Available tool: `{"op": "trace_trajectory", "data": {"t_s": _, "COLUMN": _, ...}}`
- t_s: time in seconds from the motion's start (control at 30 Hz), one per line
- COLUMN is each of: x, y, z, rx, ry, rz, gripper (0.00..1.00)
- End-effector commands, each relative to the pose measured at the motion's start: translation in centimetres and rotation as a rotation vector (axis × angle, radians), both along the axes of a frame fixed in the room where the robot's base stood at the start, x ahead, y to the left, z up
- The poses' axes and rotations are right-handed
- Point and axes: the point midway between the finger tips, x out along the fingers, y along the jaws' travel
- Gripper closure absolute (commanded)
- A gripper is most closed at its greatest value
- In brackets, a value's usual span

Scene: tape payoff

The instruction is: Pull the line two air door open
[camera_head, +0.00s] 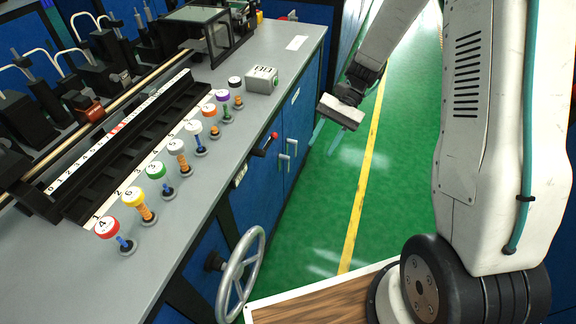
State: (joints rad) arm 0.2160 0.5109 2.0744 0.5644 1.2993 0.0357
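Blue cabinet doors (267,180) line the front of the grey bench and look closed. Two pale handles (288,149) sit close together near the top of neighbouring doors. I cannot read which door is line two air. My gripper (327,135) hangs over the green floor, to the right of the handles and apart from them. Its two teal fingers point down with a gap between them, and nothing shows in the gap.
A lever with a red knob (273,136) and a handwheel (241,276) stick out from the bench front. Several numbered, coloured-cap knobs and a small grey box (261,80) stand on the bench top (225,150). The green floor (330,190) beside the doors is clear.

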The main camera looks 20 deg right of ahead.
Motion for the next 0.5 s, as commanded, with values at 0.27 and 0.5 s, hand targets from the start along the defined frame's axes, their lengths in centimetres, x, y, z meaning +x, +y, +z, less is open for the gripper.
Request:
{"op": "trace_trajectory", "data": {"t_s": 0.27, "x": 6.4, "y": 0.4, "z": -11.7, "rx": 0.184, "ry": 0.187, "rz": -0.300, "gripper": 0.64}}
{"op": "trace_trajectory", "data": {"t_s": 0.5, "x": 10.7, "y": 0.4, "z": -23.0, "rx": 0.344, "ry": 0.319, "rz": -0.600, "gripper": 0.64}}
